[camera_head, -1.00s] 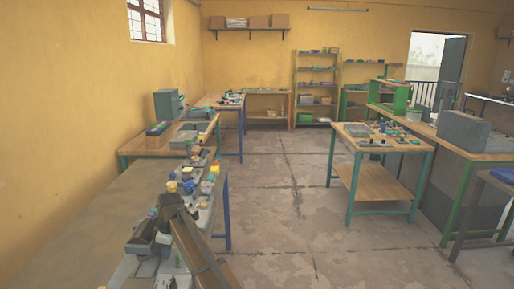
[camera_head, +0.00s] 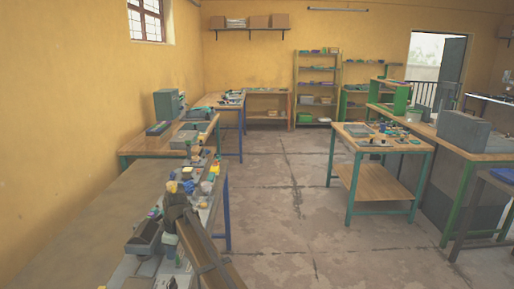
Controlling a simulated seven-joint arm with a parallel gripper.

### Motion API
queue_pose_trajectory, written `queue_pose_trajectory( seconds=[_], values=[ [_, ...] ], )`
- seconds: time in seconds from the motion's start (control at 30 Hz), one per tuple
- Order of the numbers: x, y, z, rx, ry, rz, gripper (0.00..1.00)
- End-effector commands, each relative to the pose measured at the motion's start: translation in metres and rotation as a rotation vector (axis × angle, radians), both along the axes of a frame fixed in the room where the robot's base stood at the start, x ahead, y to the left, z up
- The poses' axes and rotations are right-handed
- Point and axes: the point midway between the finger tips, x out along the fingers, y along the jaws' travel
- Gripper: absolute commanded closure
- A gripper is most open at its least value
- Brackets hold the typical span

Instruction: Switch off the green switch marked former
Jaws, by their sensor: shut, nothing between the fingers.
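My gripper (camera_head: 170,238) is at the end of my brown-grey arm, over the cluttered panel strip along the right side of the near bench (camera_head: 110,215). It is shut, and I see nothing held in it. Its fingertips are small and hard to make out against the parts below. A small green piece (camera_head: 178,259) shows on the strip just below my gripper; I cannot tell whether it is the switch marked former. No label can be read at this size, and no switch position can be told. My arm hides part of the strip.
A dark grey open tray-like block (camera_head: 145,238) stands just left of my gripper. Small yellow, blue and red parts (camera_head: 205,182) crowd the strip beyond it. The left part of the bench is bare. Open floor (camera_head: 285,215) lies to the right.

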Motion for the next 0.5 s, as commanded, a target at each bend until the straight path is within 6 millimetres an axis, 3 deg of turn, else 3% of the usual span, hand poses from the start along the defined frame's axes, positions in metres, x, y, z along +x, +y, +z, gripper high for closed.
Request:
queue_pose_trajectory(
  seconds=[0.5],
  values=[
    [-0.0001, -0.0105, 0.0001, 0.0, 0.0, 0.0, 1.0]
  ],
)
